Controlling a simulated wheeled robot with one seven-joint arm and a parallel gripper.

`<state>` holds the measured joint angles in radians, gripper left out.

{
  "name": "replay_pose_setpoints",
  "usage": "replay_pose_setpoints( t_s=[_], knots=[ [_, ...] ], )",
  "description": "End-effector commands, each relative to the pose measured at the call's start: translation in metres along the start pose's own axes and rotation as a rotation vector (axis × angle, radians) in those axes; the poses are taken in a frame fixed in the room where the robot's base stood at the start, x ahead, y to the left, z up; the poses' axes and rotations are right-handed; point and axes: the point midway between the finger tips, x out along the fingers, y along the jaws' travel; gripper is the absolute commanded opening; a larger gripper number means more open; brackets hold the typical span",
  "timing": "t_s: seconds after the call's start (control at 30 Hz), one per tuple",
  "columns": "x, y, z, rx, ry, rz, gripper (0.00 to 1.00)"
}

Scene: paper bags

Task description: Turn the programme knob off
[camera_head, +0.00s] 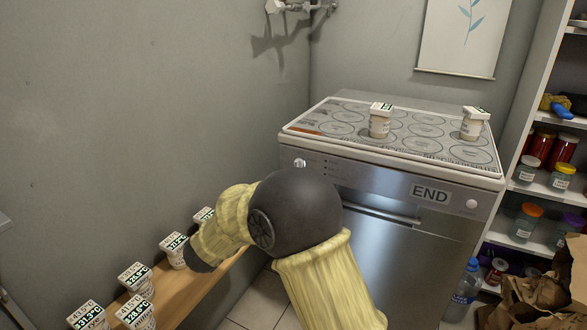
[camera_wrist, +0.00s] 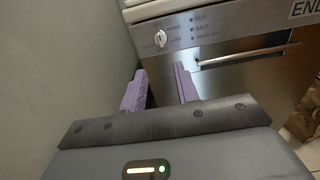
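The programme knob (camera_wrist: 160,38) is a small white knob at the left end of the steel appliance's control panel, with small printed labels around it. It also shows in the head view (camera_head: 299,163), near the panel's left edge. My gripper (camera_wrist: 159,68) has two purple fingers spread apart with nothing between them. The fingertips sit below the knob in the wrist picture, apart from it. In the head view my arm hides the gripper. The appliance (camera_head: 385,245) has a door handle and a display reading END (camera_head: 430,194).
A grey wall stands close on the left. A wooden shelf (camera_head: 190,285) with several labelled cups runs along it. Two cups, one left (camera_head: 380,124) and one right (camera_head: 472,126), stand on the appliance top. Jar shelves, a water bottle (camera_head: 466,284) and paper bags (camera_head: 535,295) are at right.

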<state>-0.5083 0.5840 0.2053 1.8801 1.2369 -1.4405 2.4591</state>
Motion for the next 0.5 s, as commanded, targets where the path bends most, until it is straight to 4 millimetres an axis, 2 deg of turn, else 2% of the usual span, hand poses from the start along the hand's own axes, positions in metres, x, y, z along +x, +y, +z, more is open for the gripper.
replay_pose_setpoints(
  t_s=[0.17, 0.5],
  knots=[
    [0.022, -0.001, -0.002, -0.001, 0.000, -0.003, 0.31],
    [0.081, -0.001, -0.002, -0.001, -0.001, -0.003, 0.31]
  ],
)
